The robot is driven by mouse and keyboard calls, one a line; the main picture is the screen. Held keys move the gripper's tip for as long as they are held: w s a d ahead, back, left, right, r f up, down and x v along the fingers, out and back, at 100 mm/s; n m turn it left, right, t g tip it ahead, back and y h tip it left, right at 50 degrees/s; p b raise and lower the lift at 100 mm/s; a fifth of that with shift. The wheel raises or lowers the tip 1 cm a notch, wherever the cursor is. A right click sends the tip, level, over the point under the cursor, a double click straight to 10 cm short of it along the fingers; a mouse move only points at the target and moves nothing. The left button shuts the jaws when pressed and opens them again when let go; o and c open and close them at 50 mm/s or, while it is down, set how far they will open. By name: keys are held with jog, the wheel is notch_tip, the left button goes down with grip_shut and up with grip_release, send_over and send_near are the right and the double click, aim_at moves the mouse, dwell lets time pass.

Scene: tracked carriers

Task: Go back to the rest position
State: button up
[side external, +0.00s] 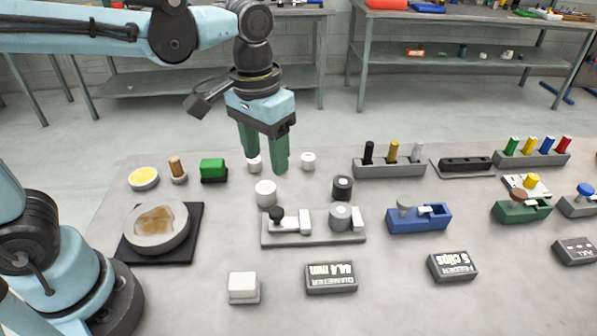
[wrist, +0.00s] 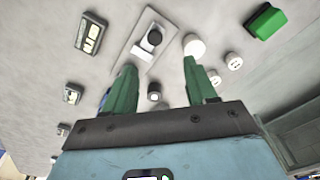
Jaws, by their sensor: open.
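My gripper (side external: 266,160) has green fingers pointing down and hangs above the table (side external: 200,300), behind the grey fixture. Its fingers are apart with nothing between them. In the wrist view my gripper (wrist: 159,70) also shows two spread, empty fingers. A white cylinder (side external: 265,193) stands in front of the fingers in the side view. A small white piece (side external: 254,164) is partly hidden behind the left finger, and another (side external: 308,161) stands to the right. How high the fingertips are above the table is hard to tell.
A grey fixture (side external: 290,241) with a black knob stands in front. A green block (side external: 213,170) and a round dish on a black mat (side external: 190,252) lie left. A rack of pegs (side external: 388,168) and a blue holder (side external: 432,223) are right. Labelled dark boxes (side external: 331,281) lie along the front.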

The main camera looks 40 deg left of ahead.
jog(key=s+a+f+t, duration=0.2)
jog(key=a+t, duration=0.4)
jog(key=a, duration=0.3)
jog(key=shift+s+f+t, duration=0.2)
jog(key=shift+s+t, duration=0.2)
jog(key=shift+s, duration=0.2)
